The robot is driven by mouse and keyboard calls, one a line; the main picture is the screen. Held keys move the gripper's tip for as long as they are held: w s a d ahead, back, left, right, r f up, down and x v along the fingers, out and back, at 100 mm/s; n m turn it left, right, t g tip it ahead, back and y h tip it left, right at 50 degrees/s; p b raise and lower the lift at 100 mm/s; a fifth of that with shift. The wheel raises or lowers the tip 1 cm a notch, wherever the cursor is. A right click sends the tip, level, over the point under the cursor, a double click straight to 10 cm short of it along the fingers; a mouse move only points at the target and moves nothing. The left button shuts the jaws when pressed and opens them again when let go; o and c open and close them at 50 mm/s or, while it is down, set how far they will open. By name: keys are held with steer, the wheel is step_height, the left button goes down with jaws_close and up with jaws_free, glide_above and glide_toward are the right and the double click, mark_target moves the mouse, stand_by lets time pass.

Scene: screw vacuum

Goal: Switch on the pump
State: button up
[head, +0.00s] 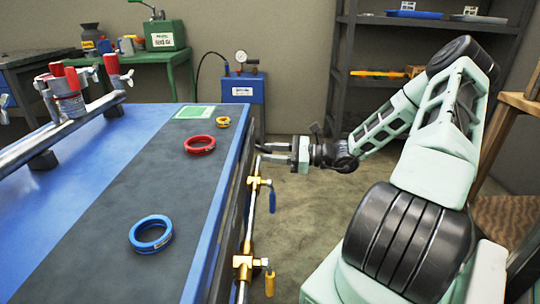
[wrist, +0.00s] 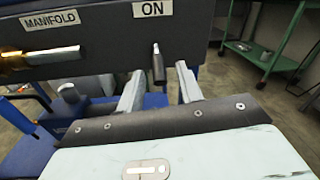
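A dark panel (wrist: 90,42) with a MANIFOLD label (wrist: 48,20) and an ON label (wrist: 152,8) fills the top of the wrist view. A small switch lever (wrist: 158,66) with a light tip and dark lower part sits below the ON label. My gripper (wrist: 160,70) is open and empty, with one finger on each side of the lever in the picture; contact cannot be told. In the head view my gripper (head: 262,152) is at the right side of the blue table. Which unit is the pump cannot be told for sure.
Brass valves (head: 244,261) line the table's right side. A blue box (head: 242,90) with a gauge stands behind.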

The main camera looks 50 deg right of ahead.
steer(key=shift+w+a, duration=0.25)
steer(key=shift+w, duration=0.1)
steer(key=shift+c, duration=0.4)
jaws_close()
steer(key=shift+r, duration=0.15)
